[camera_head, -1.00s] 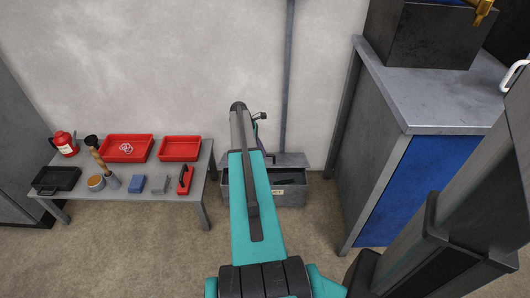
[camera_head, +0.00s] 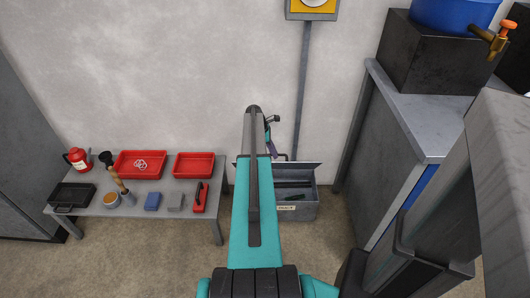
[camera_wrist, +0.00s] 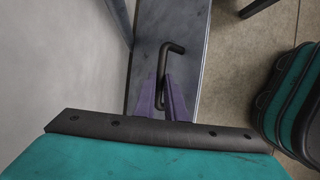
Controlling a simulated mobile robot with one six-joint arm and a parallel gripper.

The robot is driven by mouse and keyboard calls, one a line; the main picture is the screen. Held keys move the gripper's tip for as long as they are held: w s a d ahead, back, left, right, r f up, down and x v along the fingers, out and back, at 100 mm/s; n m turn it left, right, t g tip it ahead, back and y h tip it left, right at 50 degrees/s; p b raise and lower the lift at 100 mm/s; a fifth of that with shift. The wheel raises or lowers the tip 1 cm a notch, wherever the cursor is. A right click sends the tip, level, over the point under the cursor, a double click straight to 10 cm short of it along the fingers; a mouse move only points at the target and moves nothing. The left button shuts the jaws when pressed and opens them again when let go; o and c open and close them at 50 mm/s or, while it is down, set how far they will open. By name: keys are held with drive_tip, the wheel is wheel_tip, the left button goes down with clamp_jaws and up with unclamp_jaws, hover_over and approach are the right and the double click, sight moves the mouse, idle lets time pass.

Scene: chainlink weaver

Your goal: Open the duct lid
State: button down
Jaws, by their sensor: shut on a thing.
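The duct (camera_head: 297,212) is a grey metal box with a small label on its front, standing on the floor against the wall. Its lid (camera_head: 306,174) is raised at the back, and the inside shows with a dark green thing in it. My gripper (camera_head: 270,150) is above the lid, partly hidden by my own arm. In the wrist view the purple fingers of my gripper (camera_wrist: 163,97) are closed around the black bent handle (camera_wrist: 172,48) on the grey lid (camera_wrist: 190,40).
A grey table (camera_head: 150,207) to the left holds red trays (camera_head: 195,165), a red canister (camera_head: 77,160) and several small things. A grey cabinet (camera_head: 395,190) stands to the right. A vertical pipe (camera_head: 302,90) runs down the wall behind the duct.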

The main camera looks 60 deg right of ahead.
drive_tip(key=shift+s+d+f, duration=0.2)
drive_tip(key=shift+s+d, duration=0.05)
drive_tip(key=shift+d, duration=0.35)
drive_tip(key=c, duration=1.8)
unclamp_jaws()
drive_tip(key=shift+f, duration=0.1)
drive_tip(key=shift+w+a, duration=0.1)
drive_tip(key=shift+w, duration=0.1)
drive_tip(key=shift+r, duration=0.25)
drive_tip(key=p+v, duration=0.1)
drive_tip(key=v, duration=1.2)
drive_tip(key=shift+w+r, duration=0.15)
drive_tip(key=shift+r, duration=0.1)
